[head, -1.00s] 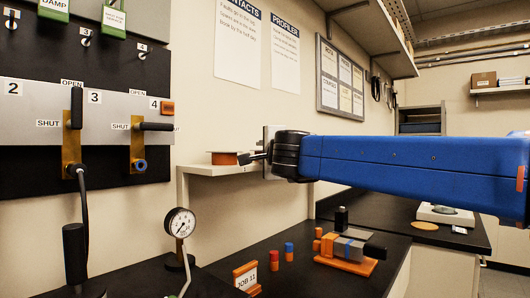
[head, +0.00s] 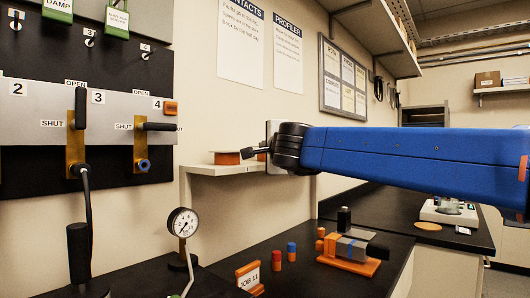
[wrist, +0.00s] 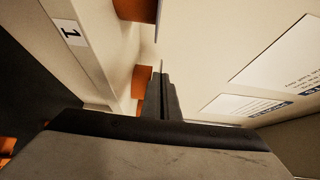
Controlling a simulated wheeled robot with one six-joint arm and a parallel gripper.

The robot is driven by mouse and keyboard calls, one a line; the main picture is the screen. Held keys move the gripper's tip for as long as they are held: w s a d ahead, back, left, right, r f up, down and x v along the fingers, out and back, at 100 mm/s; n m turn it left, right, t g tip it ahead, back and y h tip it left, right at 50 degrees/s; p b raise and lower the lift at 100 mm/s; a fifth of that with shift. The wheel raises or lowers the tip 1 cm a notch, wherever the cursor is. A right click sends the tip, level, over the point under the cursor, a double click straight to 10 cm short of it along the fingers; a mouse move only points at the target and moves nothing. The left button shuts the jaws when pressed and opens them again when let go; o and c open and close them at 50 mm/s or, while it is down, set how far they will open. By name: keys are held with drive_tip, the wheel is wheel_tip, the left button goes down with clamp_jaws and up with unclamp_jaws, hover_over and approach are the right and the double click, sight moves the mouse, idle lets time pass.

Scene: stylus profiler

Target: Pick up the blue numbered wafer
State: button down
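I cannot make out a blue numbered wafer in either view. My gripper (head: 248,151) reaches left from the end of my blue arm, at the front of a pale wall shelf (head: 218,171). On the shelf is an orange block with a thin pale plate on top (head: 227,158), just left of the fingertips. In the wrist view my gripper's dark fingers (wrist: 159,82) are close together with a narrow slit between them. No held object is clear there. Orange pieces (wrist: 136,10) with a thin plate edge show beyond the fingertips.
A valve panel (head: 110,117) with handles is at left, a pressure gauge (head: 183,222) below it. The black bench holds a JOB 11 sign (head: 248,278), red and blue cylinders (head: 291,250) and an orange-based device (head: 348,264). A label 1 (wrist: 71,32) shows in the wrist view.

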wheel_tip(320, 180, up, 9)
drive_tip(key=shift+f, duration=0.15)
idle(0.4)
idle(1.8)
